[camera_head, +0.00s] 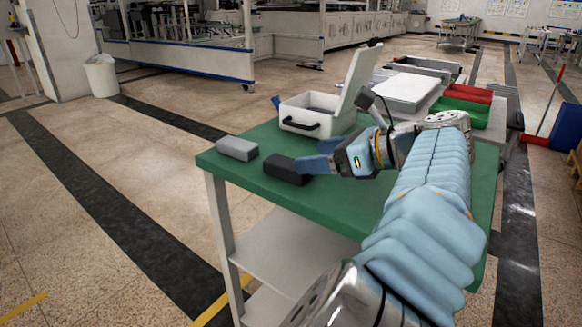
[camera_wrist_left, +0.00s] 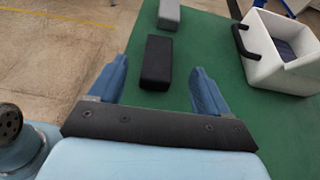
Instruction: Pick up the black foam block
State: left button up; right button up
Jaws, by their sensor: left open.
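The black foam block (camera_head: 285,171) lies on the green tabletop (camera_head: 340,205) near its left end. In the wrist view the block (camera_wrist_left: 157,62) sits lengthwise in line with the gap between my fingers. My left gripper (camera_head: 312,156) is open and empty, with blue fingers just right of the block in the head view. I cannot tell how high the fingertips are above the table. My right gripper is not in view.
A grey block (camera_head: 237,148) lies beyond the black one, near the table's left edge. An open white case (camera_head: 301,117) with a black handle stands at the back. Red (camera_head: 468,92) and green (camera_head: 460,112) trays are farther right. The tabletop around the black block is clear.

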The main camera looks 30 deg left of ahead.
aim_at(286, 162)
pick_arm(q)
jog(key=x, duration=0.8)
jog(key=shift+a+f, duration=0.3)
jog(key=shift+f, duration=0.1)
jog(key=shift+c, duration=0.3)
jog(key=c, duration=1)
